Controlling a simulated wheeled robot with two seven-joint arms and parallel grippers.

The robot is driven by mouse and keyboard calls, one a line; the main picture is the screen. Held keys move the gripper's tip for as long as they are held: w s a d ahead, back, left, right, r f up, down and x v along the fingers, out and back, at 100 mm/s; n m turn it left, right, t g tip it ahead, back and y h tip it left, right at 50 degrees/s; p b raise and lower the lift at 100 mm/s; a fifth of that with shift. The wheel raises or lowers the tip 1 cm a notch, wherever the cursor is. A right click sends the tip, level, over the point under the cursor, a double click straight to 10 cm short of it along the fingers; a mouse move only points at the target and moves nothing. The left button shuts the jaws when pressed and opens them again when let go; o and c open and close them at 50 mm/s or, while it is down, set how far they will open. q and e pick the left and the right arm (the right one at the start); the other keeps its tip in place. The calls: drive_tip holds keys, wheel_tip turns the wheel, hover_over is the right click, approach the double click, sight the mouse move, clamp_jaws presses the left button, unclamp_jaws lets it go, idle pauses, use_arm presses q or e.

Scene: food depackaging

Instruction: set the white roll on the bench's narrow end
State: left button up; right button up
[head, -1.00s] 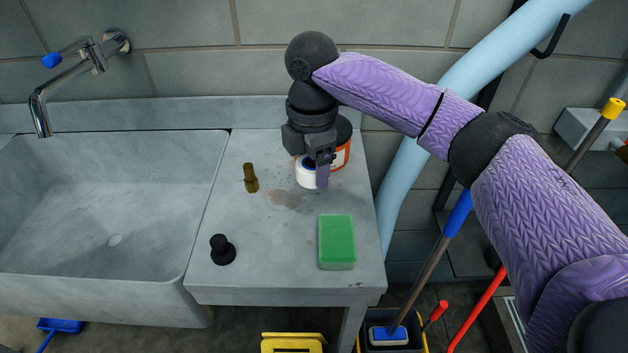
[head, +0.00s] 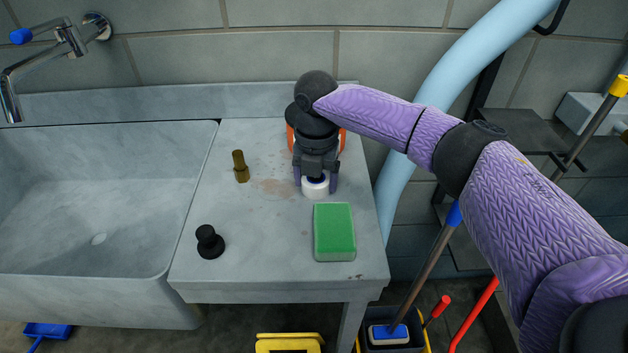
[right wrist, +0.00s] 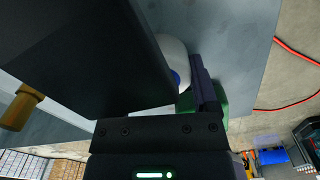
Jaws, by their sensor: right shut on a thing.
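The white roll (head: 315,188) is between the fingers of my right gripper (head: 316,184), over the bench (head: 265,270) just behind the green sponge. The gripper is shut on it. I cannot tell whether the roll touches the bench top. In the right wrist view the roll (right wrist: 172,50) shows partly behind a dark finger, with a blue part at its core. My left gripper is in neither view.
A green sponge (head: 334,232) lies close in front of the roll. An orange container (head: 343,140) is partly hidden behind my gripper. The sink (head: 90,215) adjoins the bench.

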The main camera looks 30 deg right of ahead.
drive_tip(key=shift+r, duration=0.1)
drive_tip(key=o, duration=1.2)
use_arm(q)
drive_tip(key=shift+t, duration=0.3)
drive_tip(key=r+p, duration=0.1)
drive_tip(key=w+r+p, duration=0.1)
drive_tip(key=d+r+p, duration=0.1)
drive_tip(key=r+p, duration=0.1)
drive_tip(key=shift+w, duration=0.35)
use_arm(e)
wheel_tip(320, 180, up, 12)
